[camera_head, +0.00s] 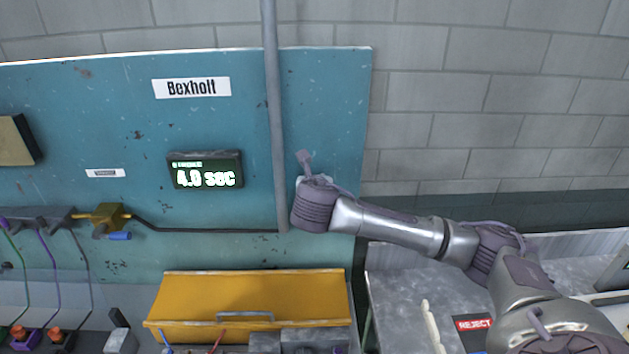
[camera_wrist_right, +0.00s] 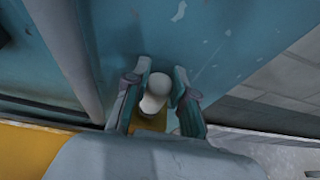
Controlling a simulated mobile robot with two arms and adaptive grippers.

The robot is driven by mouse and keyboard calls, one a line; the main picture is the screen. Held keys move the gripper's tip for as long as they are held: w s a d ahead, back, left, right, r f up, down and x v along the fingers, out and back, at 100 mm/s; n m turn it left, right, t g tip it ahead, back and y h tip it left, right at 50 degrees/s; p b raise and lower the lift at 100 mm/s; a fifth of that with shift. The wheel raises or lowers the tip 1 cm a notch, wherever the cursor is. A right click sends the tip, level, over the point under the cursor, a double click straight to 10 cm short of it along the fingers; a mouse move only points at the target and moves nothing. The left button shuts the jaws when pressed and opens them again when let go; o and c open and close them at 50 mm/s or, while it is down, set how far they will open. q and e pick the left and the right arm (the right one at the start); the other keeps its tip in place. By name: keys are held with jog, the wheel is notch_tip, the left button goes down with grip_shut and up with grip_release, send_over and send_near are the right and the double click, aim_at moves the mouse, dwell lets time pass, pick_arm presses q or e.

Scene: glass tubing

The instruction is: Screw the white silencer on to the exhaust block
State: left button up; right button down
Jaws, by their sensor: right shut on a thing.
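The white silencer (camera_wrist_right: 155,94) shows in the right wrist view as a pale rounded piece between the two fingers of my right gripper (camera_wrist_right: 161,74), which is shut on it. A yellow piece (camera_wrist_right: 150,122) lies just beyond or below the silencer; I cannot tell whether it is the exhaust block or whether the two touch. In the head view my right wrist is in front of the teal panel's right side and hides the fingers and silencer. I cannot make out the exhaust block there. My left gripper is not in view.
The teal panel (camera_head: 120,140) carries a vertical grey pipe (camera_head: 273,120) left of my right wrist, a display (camera_head: 205,170) reading 4.0 sec and a brass valve (camera_head: 108,215). A yellow box (camera_head: 250,293) is below. A grey bench (camera_head: 395,270) with a REJECT label stands right.

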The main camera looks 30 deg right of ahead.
jog(key=shift+f, duration=0.1)
jog(key=c, duration=0.9)
grip_release()
jog(key=shift+c, duration=0.2)
jog(key=shift+d, duration=0.1)
